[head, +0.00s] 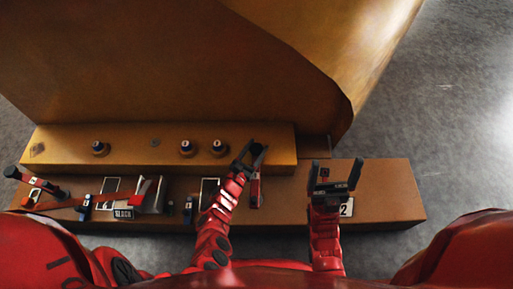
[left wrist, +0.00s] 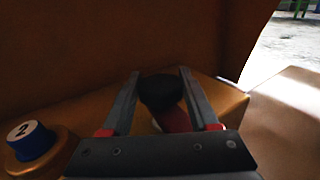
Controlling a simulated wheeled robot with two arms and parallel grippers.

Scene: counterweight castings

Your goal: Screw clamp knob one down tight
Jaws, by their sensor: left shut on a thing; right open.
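In the left wrist view a blue knob marked 2 (left wrist: 32,140) stands left of my fingers. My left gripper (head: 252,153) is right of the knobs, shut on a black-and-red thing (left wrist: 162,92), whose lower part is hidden. I cannot tell whether it is clamp knob one. My right gripper (head: 335,174) is open and empty above the lower step.
The large orange casting wall (head: 150,70) rises behind the ledge (head: 70,152).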

